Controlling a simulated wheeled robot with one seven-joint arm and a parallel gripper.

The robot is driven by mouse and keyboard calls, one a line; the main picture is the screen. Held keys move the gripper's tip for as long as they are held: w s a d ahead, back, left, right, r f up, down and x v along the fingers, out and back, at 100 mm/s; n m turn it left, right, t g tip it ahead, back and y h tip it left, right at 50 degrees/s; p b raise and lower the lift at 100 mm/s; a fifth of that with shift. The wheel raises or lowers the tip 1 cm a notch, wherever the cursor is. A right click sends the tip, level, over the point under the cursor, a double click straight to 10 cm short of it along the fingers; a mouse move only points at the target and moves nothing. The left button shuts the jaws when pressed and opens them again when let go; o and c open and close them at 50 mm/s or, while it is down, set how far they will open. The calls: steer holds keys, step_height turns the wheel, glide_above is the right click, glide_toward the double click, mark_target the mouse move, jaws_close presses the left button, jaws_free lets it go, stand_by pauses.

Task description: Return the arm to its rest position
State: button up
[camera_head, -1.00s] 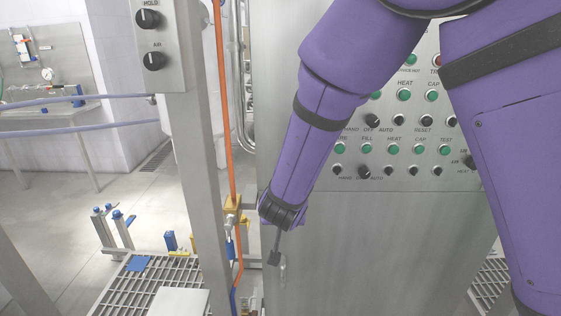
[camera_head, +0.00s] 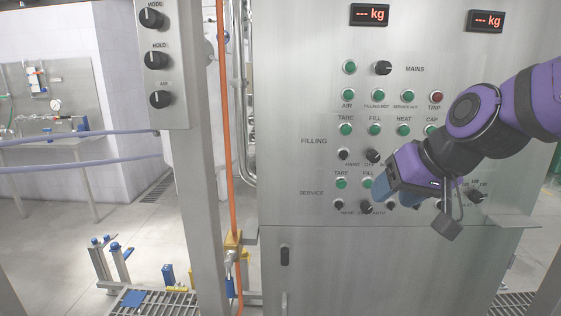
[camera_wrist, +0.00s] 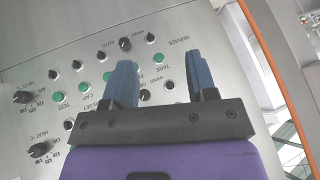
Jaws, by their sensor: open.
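My gripper (camera_head: 379,188) is at the end of my purple arm, in front of the lower right part of the steel control panel (camera_head: 305,120) in the head view. It hides some of the SERVICE row knobs and buttons. In the wrist view my gripper (camera_wrist: 158,82) shows two blue fingers, spread apart with nothing between them. The panel (camera_wrist: 60,30) with its green buttons and black knobs lies beyond the fingers and appears turned over. I cannot tell the exact gap between fingers and panel.
A steel post (camera_head: 195,200) with a knob box (camera_head: 157,60) stands left of the panel, beside an orange pipe (camera_head: 224,130). A small shelf (camera_head: 505,220) juts out at the panel's right. Floor at the left is open, with blue-capped posts (camera_head: 108,262) and a grating.

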steer(key=s+d+r+m+g+h, duration=0.1)
steer(key=s+d+h, duration=0.3)
steer(key=s+d, duration=0.6)
steer(key=s+r, duration=0.1)
steer(key=s, duration=0.3)
steer(key=shift+s+d+r, duration=0.15)
steer(key=shift+s+d, duration=0.05)
steer(key=shift+d, duration=0.2)
